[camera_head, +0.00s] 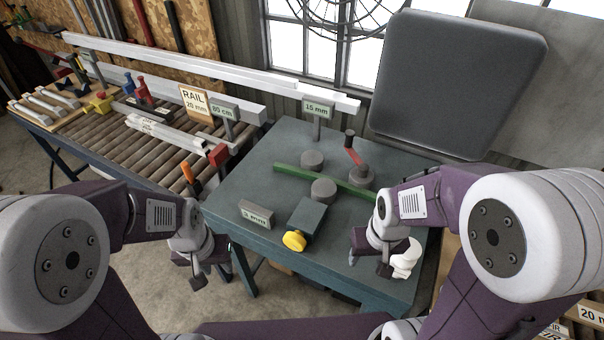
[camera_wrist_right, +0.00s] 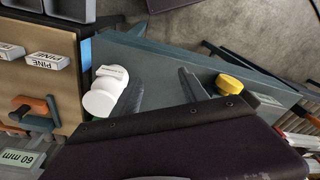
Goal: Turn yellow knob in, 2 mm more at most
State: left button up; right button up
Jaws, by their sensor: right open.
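The yellow knob (camera_head: 294,240) sits on the near end of a dark grey-teal block (camera_head: 309,215) on the bench. In the right wrist view the knob (camera_wrist_right: 232,85) lies to the right of the jaws, apart from them. My right gripper (camera_head: 376,256) is open and empty over the bench's front right part; its two fingers (camera_wrist_right: 160,76) stand well apart. My left gripper (camera_head: 211,277) hangs beside the bench's front left edge, away from the knob, and its fingers look apart and empty.
A white bottle-like object (camera_wrist_right: 103,92) stands close beside a right finger, outside the jaws. A small label block (camera_head: 257,214) sits left of the knob.

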aim_at(296, 240)
jog(key=k+j+z, duration=0.15)
jog(key=j, duration=0.3)
jog(key=j+z, duration=0.15)
jog(key=j, duration=0.3)
jog(key=k+j+z, duration=0.15)
jog(key=j, duration=0.25)
jog(key=k, duration=0.05)
